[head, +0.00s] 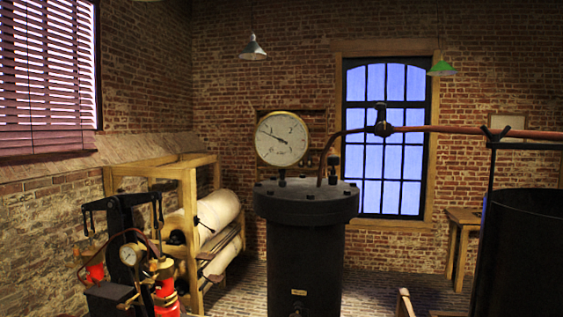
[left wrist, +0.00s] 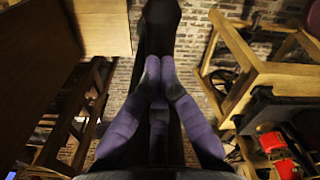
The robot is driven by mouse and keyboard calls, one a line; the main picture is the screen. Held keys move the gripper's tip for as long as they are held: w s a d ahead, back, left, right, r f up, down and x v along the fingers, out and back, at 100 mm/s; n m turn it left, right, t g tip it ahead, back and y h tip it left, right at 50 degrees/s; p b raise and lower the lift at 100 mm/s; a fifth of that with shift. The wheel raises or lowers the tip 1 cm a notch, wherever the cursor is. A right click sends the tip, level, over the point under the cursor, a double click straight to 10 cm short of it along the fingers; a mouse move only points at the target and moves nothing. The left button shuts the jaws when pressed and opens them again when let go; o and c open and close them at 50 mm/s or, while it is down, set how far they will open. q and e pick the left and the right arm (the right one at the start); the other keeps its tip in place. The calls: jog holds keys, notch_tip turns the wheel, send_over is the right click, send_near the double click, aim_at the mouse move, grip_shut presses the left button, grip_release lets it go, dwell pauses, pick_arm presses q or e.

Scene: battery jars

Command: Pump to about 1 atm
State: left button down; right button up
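A black hand pump (head: 122,215) with red cylinders (head: 165,292) stands at the lower left of the head view. Its small round gauge (head: 129,255) is too small to read. A large white dial gauge (head: 280,138) stands on the lid of a black cylindrical vessel (head: 305,245); its needle points left and slightly up. In the left wrist view, my left gripper (left wrist: 158,75) has its fingertips together with nothing clearly between them. Red parts (left wrist: 278,150) show at that view's lower right, apart from the fingers. My right gripper is out of view.
A wooden rack with pale rolls (head: 200,225) stands just behind the pump. A dark open tank (head: 525,250) is at the right. A copper pipe (head: 460,130) crosses above the vessel toward the tank. Brick floor shows between rack and vessel.

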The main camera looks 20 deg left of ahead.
pick_arm(q)
notch_tip(320, 180, down, 14)
jog(key=b, duration=0.9)
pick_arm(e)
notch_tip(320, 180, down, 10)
pick_arm(q)
notch_tip(320, 180, up, 15)
jog(key=p, duration=1)
jog(key=shift+r, duration=0.2)
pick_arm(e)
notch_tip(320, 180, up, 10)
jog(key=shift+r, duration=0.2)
pick_arm(q)
notch_tip(320, 180, up, 4)
jog(key=p, duration=0.3)
jog(key=shift+r, duration=0.1)
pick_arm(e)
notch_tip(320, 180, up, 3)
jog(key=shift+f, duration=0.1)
